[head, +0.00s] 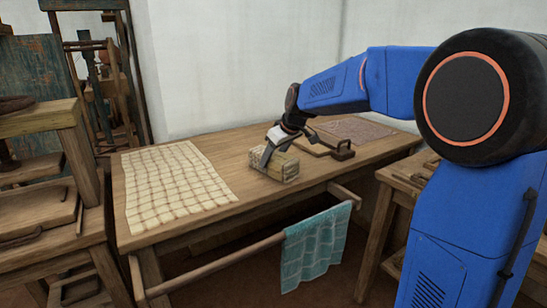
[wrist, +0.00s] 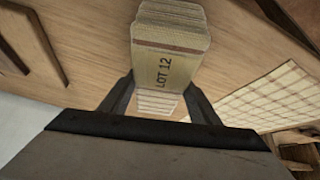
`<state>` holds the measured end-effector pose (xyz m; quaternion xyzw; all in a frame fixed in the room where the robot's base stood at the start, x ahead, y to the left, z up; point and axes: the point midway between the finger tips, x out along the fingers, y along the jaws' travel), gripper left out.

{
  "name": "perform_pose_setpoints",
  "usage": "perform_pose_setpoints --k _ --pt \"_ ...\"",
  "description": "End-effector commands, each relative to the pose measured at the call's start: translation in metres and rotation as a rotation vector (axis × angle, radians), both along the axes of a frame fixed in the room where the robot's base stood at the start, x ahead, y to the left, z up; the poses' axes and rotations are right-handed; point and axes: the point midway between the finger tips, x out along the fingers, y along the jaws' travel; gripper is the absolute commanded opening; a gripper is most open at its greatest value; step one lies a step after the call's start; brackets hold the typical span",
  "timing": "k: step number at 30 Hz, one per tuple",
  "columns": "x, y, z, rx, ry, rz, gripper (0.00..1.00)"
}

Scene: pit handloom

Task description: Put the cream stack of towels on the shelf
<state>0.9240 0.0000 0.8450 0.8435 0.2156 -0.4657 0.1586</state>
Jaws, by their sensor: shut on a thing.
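The cream stack of towels (head: 286,170) is a compact folded block with a band around it. It is at the middle of the wooden table, on or just above the top; I cannot tell which. In the wrist view the stack (wrist: 172,30) shows layered edges and a band reading "LOT 12". My gripper (head: 270,152) reaches down over the stack from behind. In the wrist view its two dark fingers (wrist: 162,100) stand on either side of the stack, shut on it. I cannot tell which piece of furniture is the shelf.
A cream checked cloth (head: 178,185) lies flat on the table's left. A wooden board with a dark handle (head: 342,150) and a patterned mat (head: 352,128) lie at the right. A teal towel (head: 315,245) hangs on the front rail. Wooden furniture (head: 50,180) stands at the left.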

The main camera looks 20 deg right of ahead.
Motion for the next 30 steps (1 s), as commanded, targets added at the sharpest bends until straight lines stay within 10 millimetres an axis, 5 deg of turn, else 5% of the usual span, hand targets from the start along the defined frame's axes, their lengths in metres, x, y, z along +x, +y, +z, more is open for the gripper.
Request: perform_pose_setpoints --k 2,3,6,17,30 --pt "0.000 0.000 0.000 -0.001 0.001 0.000 0.26" --pt "0.000 0.000 0.000 -0.001 0.001 0.000 0.59" --pt "0.000 0.000 0.000 -0.001 0.001 0.000 0.77" --pt "-0.002 -0.001 0.004 -0.001 0.000 -0.001 0.77" --pt "-0.036 -0.017 0.066 -0.002 -0.003 -0.001 0.77"
